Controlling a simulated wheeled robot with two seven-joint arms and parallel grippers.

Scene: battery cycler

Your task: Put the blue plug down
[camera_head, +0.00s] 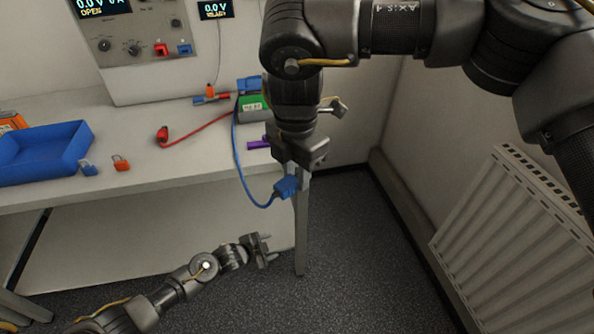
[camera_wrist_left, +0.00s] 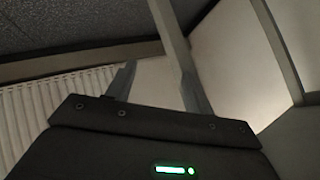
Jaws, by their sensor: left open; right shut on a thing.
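The blue plug (camera_head: 286,187) is held by my right gripper (camera_head: 297,174) in the head view, beyond the front edge of the bench. A blue cable runs from it up to the green battery (camera_head: 254,104). My right gripper is shut on the plug and partly hides it. My left gripper (camera_head: 268,250) is open and empty, low in front of the bench and apart from the plug. Its fingers also show in the left wrist view (camera_wrist_left: 158,88), with nothing between them but the background and a bench leg behind.
The bench (camera_head: 203,147) carries a blue tray (camera_head: 45,152) at left, a red plug (camera_head: 163,135) on a red cable, red and blue padlocks and a purple piece (camera_head: 258,143). The cycler panel (camera_head: 138,45) stands behind. A white radiator (camera_head: 508,240) is at right; open floor lies between.

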